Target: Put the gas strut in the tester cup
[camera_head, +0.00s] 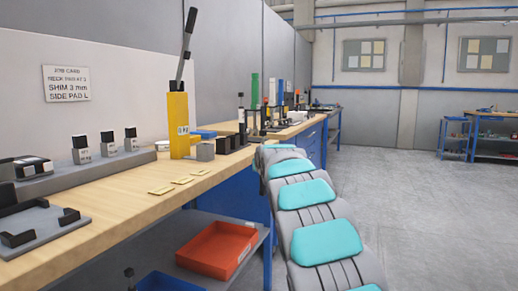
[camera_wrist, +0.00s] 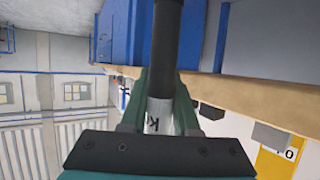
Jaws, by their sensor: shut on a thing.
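My gripper (camera_wrist: 162,90) is shut on a dark cylindrical rod with a white label at its lower part, which looks like the gas strut (camera_wrist: 166,40). It runs up between the green fingers in the wrist view. In the head view my arm reaches away along the bench, and I cannot clearly make out the gripper or the strut. A yellow post (camera_head: 179,125) with a tilted grey and black lever stands on the bench. A small grey block (camera_head: 205,151) and a black block (camera_head: 222,145) sit beside it. I cannot tell which part is the tester cup.
The wooden bench (camera_head: 120,213) runs along the left. Flat yellow tags (camera_head: 182,180) lie near its front edge. A grey rack (camera_head: 75,175) holds several blocks. A red tray (camera_head: 218,250) sits on the shelf below. The floor (camera_head: 420,190) at right is clear.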

